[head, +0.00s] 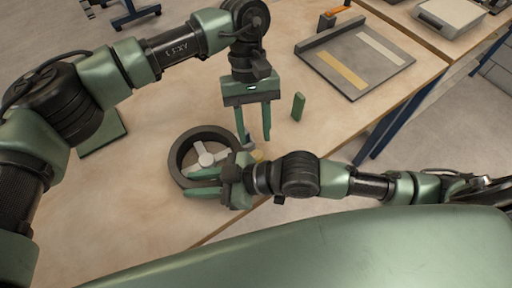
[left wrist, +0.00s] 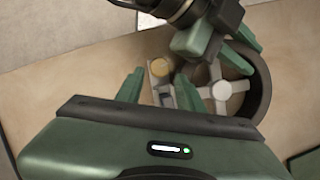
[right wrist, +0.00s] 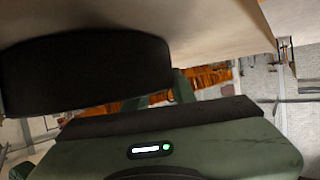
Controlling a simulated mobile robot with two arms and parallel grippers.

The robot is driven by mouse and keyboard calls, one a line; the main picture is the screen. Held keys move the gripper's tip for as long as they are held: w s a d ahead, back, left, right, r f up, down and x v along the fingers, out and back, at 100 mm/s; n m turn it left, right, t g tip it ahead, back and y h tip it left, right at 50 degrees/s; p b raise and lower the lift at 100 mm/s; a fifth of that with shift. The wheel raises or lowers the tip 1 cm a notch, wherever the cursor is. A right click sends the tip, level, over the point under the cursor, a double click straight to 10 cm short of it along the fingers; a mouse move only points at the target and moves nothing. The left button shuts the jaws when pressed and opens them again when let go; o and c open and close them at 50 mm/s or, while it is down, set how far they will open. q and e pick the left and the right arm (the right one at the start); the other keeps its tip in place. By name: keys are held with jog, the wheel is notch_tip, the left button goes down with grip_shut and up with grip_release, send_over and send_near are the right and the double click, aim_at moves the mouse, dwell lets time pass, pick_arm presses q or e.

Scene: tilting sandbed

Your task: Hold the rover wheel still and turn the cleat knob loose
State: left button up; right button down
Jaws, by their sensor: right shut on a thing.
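The rover wheel (head: 174,160), a dark ring with pale grey spokes, lies on the wooden table; it also shows in the left wrist view (left wrist: 262,88). My right gripper (head: 200,181) is shut on the wheel rim at its near side; the dark rim fills much of the right wrist view (right wrist: 85,75). The yellowish cleat knob (left wrist: 160,68) sits on a small pale fitting (left wrist: 163,93) beside the wheel; in the head view the knob (head: 257,156) is partly hidden. My left gripper (head: 256,141) points down, open, its fingers apart on either side above the knob and fitting.
A small green block (head: 298,106) stands on the table right of my left gripper. A grey tray (head: 318,72) with two pale strips lies farther back. A green pad (head: 104,132) lies at left. The table's front edge runs close by the wheel.

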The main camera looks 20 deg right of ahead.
aim_at(255, 154)
pick_arm(q)
jog(key=shift+x, duration=2.75)
grip_shut()
jog(key=shift+a+n+h, duration=0.15)
jog(key=shift+n+h, duration=0.45)
jog(key=shift+n, duration=1)
grip_release()
